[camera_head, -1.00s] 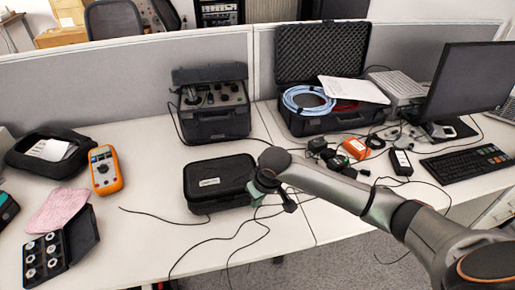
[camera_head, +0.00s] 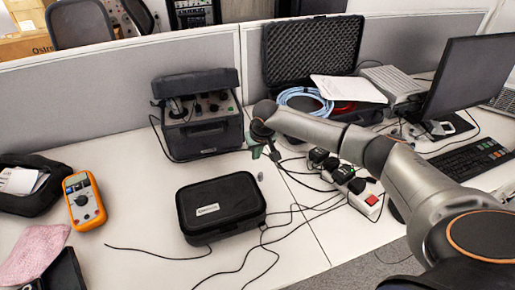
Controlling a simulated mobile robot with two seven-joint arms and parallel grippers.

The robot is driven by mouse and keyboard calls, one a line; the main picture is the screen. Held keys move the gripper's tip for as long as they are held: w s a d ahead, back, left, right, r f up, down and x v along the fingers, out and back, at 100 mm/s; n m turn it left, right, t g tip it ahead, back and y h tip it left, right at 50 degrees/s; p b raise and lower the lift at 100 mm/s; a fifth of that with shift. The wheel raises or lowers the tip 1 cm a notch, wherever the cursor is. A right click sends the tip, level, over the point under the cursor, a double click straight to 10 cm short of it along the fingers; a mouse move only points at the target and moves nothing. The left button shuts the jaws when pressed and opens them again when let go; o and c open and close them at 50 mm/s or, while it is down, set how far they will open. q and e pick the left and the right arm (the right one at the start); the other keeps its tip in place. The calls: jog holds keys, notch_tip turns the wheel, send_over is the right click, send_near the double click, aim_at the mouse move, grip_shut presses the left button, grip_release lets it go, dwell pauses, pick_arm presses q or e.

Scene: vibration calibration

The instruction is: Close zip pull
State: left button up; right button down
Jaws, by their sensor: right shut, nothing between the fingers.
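A black zip case (camera_head: 222,208) with a small light label lies on the table in the middle of the view, and its lid looks down. The zip pull is too small to make out on the case. My right gripper (camera_head: 267,153) comes in from the right and is shut and empty. It is beyond the case's far right corner, apart from the case. A small grey piece (camera_head: 260,177) shows between the gripper and the case; I cannot tell what it is. My left gripper is not in view.
A black instrument case (camera_head: 205,135) stands behind. An open foam-lined case (camera_head: 312,55) with a blue cable is behind my arm. A power strip (camera_head: 368,200) and loose black cables lie on the right. An orange multimeter (camera_head: 84,201) is on the left. The table left of the zip case is mostly clear.

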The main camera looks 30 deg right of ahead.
aim_at(259, 177)
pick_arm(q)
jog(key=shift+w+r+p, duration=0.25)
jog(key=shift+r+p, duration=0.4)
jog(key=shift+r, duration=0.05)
pick_arm(e)
jog(key=shift+s+a+f, duration=0.2)
jog(key=shift+s+f, duration=0.5)
jog(key=shift+f, duration=0.1)
jog(key=shift+s+a+f, duration=0.15)
jog(key=shift+s+f, duration=0.5)
jog(key=shift+f, duration=0.15)
